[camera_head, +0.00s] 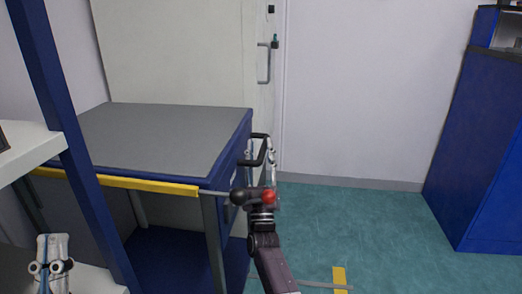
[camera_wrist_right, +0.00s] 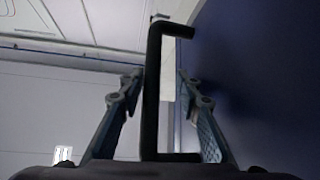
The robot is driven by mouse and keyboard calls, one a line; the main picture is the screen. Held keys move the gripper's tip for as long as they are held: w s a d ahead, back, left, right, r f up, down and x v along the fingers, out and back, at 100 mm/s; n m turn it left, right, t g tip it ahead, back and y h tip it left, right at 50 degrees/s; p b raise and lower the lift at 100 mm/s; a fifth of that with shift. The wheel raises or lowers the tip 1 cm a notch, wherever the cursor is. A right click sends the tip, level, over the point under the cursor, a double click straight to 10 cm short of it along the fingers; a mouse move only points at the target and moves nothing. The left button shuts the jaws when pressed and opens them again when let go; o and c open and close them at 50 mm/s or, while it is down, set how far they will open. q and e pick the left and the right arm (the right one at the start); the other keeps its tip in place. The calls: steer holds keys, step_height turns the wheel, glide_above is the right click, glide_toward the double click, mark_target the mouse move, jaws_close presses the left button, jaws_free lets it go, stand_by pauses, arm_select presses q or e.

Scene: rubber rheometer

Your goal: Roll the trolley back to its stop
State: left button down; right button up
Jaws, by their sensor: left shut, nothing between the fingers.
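The trolley (camera_head: 165,135) has a grey top with blue edges and stands at the left. A black bracket-shaped handle (camera_head: 264,152) sticks out from its right side. My right gripper (camera_head: 259,150) is at this handle, its fingers pointing up. In the right wrist view, the handle's bar (camera_wrist_right: 153,90) runs between the two open fingers (camera_wrist_right: 160,92), with a visible gap on each side. My left gripper (camera_head: 52,245) is shut and empty at the lower left, pointing up, away from the trolley. The stop cannot be made out.
A yellow bar (camera_head: 115,182) runs along the trolley's front, and a blue post (camera_head: 65,120) stands before it. A pale door (camera_head: 190,55) is behind. A blue cabinet (camera_head: 475,150) stands at the right. The green floor (camera_head: 370,220) between is clear, with a yellow mark (camera_head: 340,277).

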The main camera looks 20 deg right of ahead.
steer(key=shift+s+d, duration=0.1)
steer(key=v, duration=1.2)
